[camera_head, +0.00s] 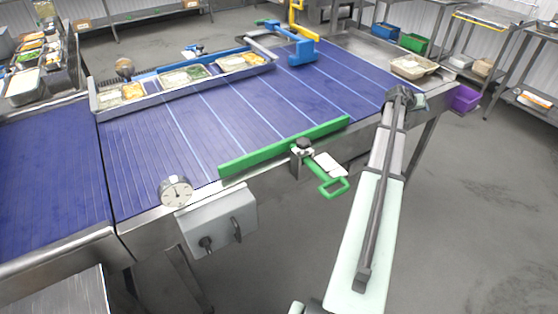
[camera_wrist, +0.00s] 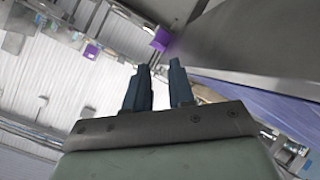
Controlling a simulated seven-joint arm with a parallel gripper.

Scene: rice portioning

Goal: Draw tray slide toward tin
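My gripper (camera_wrist: 159,66) shows two dark fingers standing apart with nothing between them in the wrist view. In the head view the end of my arm is beside the belt's right edge, near a beige tin-like tray (camera_head: 412,66) on the metal end of the line, and its fingers are hard to make out. A green rail (camera_head: 285,147) with a green loop handle (camera_head: 334,187) lies along the near belt edge. A blue block with an arm (camera_head: 301,52) stands at the far belt edge. No label shows which part is the tray slide.
A blue belt (camera_head: 240,115) with pale cross lines fills the middle and is mostly clear. A long metal rack (camera_head: 100,109) of food pans lies along its far side. A dial gauge (camera_head: 176,190) and grey control box (camera_head: 218,220) are at the near edge.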

